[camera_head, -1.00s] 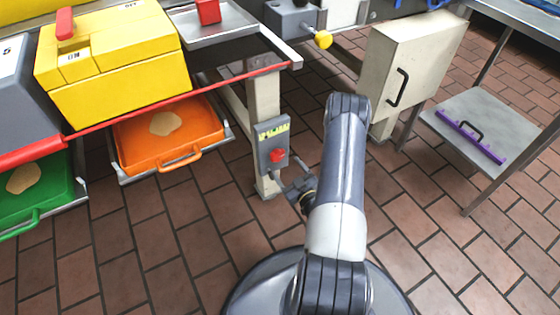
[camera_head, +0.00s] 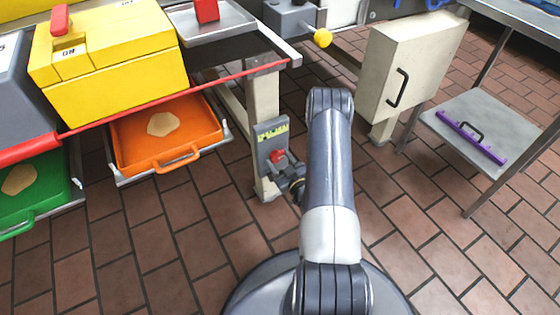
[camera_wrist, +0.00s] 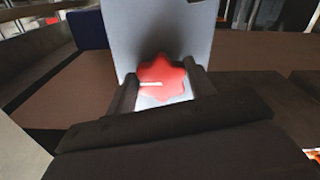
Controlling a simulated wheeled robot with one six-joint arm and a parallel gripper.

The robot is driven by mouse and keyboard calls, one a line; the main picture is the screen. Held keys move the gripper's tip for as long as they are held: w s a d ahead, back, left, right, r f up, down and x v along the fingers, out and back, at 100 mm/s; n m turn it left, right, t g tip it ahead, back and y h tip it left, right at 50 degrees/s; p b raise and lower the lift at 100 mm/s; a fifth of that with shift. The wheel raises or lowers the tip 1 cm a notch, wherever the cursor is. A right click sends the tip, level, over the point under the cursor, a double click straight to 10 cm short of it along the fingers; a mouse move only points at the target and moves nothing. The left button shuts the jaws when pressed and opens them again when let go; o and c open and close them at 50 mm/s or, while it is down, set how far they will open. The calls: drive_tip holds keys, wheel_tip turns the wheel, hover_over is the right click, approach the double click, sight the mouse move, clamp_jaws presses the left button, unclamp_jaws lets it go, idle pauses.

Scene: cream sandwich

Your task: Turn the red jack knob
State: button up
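The red jack knob (camera_head: 277,155) sits on a grey control box (camera_head: 266,132) on the cream table leg. In the wrist view the knob (camera_wrist: 163,80) is star-shaped, and its white pointer mark points left. My gripper (camera_head: 282,166) is at the knob, coming from the right in the head view. In the wrist view my gripper (camera_wrist: 163,88) has one finger on each side of the knob. The fingers stand apart. I cannot tell whether they touch it. The knob's lower part is partly hidden by my gripper in the head view.
An orange tray (camera_head: 168,137) and a green tray (camera_head: 35,190) with dough pieces sit under the table at left. A yellow machine (camera_head: 110,50) stands above them. A cream cabinet (camera_head: 405,70) is at right. The brick floor is clear.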

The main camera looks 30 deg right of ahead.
drive_tip(key=c, duration=0.4)
drive_tip(key=shift+c, duration=0.2)
drive_tip(key=shift+m, duration=0.3)
drive_tip(key=m+b, duration=0.2)
drive_tip(key=m, duration=0.2)
drive_tip(key=shift+a+f, duration=0.1)
drive_tip(key=shift+a, duration=0.05)
drive_tip(key=m+b, duration=0.1)
drive_tip(key=m, duration=0.5)
drive_tip(key=shift+a+m+b, duration=0.15)
drive_tip(key=shift+m+b, duration=0.25)
drive_tip(key=m, duration=0.6)
drive_tip(key=shift+r+b, duration=0.3)
drive_tip(key=shift+b, duration=0.1)
drive_tip(key=m, duration=0.6)
drive_tip(key=shift+r, duration=0.15)
drive_tip(key=shift+m, duration=0.3)
